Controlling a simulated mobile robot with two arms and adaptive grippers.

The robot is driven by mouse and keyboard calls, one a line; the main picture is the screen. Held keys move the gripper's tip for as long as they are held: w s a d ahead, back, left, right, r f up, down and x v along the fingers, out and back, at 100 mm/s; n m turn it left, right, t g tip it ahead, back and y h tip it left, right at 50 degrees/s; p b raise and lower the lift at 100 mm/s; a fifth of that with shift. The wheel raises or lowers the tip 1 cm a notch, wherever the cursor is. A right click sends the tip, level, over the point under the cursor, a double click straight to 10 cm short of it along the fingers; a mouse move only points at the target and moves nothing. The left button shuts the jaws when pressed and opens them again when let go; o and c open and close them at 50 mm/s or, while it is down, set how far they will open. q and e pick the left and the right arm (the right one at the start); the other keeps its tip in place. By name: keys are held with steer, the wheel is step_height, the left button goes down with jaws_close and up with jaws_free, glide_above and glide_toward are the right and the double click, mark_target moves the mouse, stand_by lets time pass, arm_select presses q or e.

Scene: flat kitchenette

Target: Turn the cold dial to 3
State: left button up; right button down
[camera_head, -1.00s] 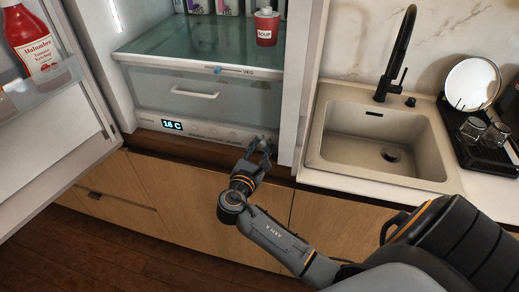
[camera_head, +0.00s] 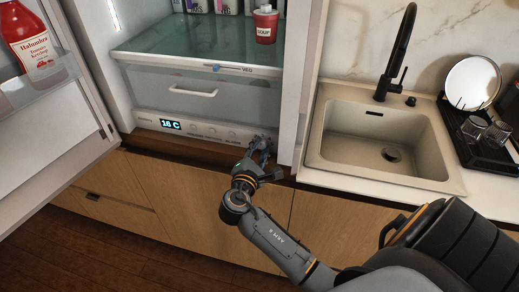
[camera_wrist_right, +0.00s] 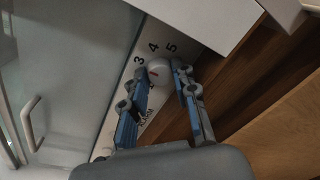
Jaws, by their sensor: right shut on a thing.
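The cold dial (camera_wrist_right: 159,68) is a small round white knob with a red mark, on the white control strip (camera_head: 200,128) at the bottom of the open fridge. In the right wrist view the digits 3, 4 and 5 show around it; I cannot tell exactly which one the mark points to. My right gripper (camera_head: 263,146) is at the strip's right end and hides the dial in the head view. In the wrist view its two blue-padded fingers (camera_wrist_right: 161,74) are shut on the dial, one on each side. My left gripper is not in view.
A lit display (camera_head: 171,124) reads about 16 C. The open fridge door (camera_head: 55,140) holds a ketchup bottle (camera_head: 32,45). A sink (camera_head: 385,140) stands to the right.

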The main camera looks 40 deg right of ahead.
steer(key=c, duration=1.3)
jaws_free()
steer(key=v, duration=1.2)
